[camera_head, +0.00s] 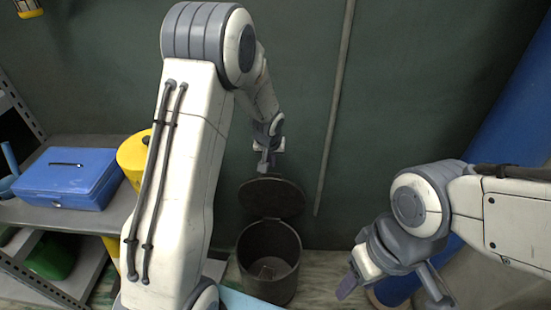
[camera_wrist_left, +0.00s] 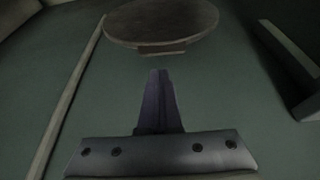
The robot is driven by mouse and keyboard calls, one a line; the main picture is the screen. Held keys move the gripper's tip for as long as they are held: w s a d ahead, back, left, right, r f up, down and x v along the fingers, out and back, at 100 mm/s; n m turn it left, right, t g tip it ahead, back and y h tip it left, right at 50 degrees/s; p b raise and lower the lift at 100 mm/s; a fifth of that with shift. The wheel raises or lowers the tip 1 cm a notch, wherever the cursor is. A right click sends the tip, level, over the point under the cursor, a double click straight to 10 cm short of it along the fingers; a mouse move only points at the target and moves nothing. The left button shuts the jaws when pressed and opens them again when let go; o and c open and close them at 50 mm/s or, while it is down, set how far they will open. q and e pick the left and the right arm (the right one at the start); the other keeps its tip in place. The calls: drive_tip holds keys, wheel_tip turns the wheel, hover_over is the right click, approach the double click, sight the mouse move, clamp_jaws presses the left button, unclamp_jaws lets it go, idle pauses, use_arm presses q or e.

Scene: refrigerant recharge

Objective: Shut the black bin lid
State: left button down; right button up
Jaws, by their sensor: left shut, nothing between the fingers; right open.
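The black bin (camera_head: 268,284) stands on the floor against the green wall, with its round mouth facing up. Its lid (camera_head: 272,198) is open and stands tilted up at the back of the rim. The lid also shows as a dark disc at the top of the left wrist view (camera_wrist_left: 162,22). My left gripper (camera_head: 263,165) is shut and empty, just above the lid's upper edge; its closed fingers show in the left wrist view (camera_wrist_left: 159,100). I cannot tell whether it touches the lid. My right gripper (camera_head: 392,292) is open and empty, to the right of the bin.
A shelf unit (camera_head: 90,222) at the left holds a blue case (camera_head: 68,178) and a yellow cylinder (camera_head: 133,158). A thin pipe (camera_head: 334,110) runs down the wall behind the bin. A large blue cylinder (camera_head: 500,125) stands at the right.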

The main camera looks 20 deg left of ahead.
use_arm(q)
drive_tip(key=b+x, duration=0.1)
drive_tip(key=x, duration=0.4)
drive_tip(key=shift+a, duration=0.2)
drive_tip(key=shift+d+f, duration=0.1)
drive_tip(key=shift+d, duration=0.1)
